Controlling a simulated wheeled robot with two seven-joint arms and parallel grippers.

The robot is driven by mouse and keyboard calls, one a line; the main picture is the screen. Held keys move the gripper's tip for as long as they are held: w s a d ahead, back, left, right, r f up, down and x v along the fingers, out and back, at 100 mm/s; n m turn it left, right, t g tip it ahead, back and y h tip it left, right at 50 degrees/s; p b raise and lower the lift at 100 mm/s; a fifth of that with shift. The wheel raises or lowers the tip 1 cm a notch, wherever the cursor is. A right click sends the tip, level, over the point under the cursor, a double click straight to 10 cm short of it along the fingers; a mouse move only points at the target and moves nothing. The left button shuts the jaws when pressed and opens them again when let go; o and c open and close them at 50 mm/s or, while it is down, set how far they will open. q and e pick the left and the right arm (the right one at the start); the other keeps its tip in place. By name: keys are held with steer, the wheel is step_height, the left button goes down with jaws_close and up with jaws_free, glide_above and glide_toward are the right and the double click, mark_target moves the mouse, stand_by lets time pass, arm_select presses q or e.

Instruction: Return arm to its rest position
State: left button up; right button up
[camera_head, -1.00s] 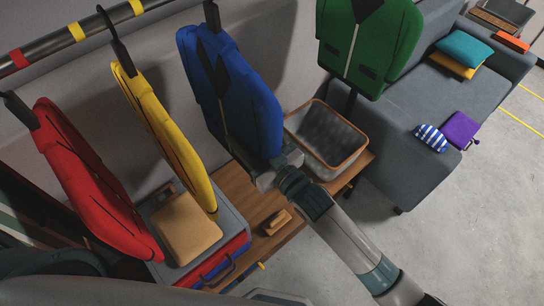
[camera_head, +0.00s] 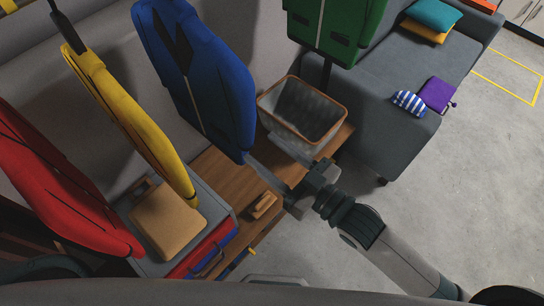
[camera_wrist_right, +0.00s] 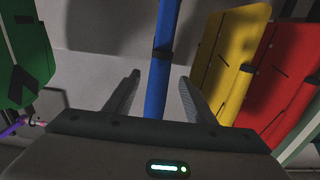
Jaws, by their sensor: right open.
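My right arm enters from the lower right in the head view. Its right gripper (camera_head: 264,152) is open, with its two fingers apart and pointing at the lower right edge of the blue jacket (camera_head: 205,80). In the right wrist view the open fingers (camera_wrist_right: 160,77) stand on either side of the blue jacket's edge (camera_wrist_right: 158,95). I cannot tell how deep the edge lies between them. Nothing appears clamped. My left gripper is not in view.
Yellow (camera_head: 125,105), red (camera_head: 50,185) and green (camera_head: 335,25) jackets hang nearby. A grey sofa (camera_head: 385,105) stands right. The floor (camera_head: 470,190) is clear.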

steer(key=shift+s+d, duration=0.35)
steer(key=shift+d, duration=0.05)
stand_by(0.5)
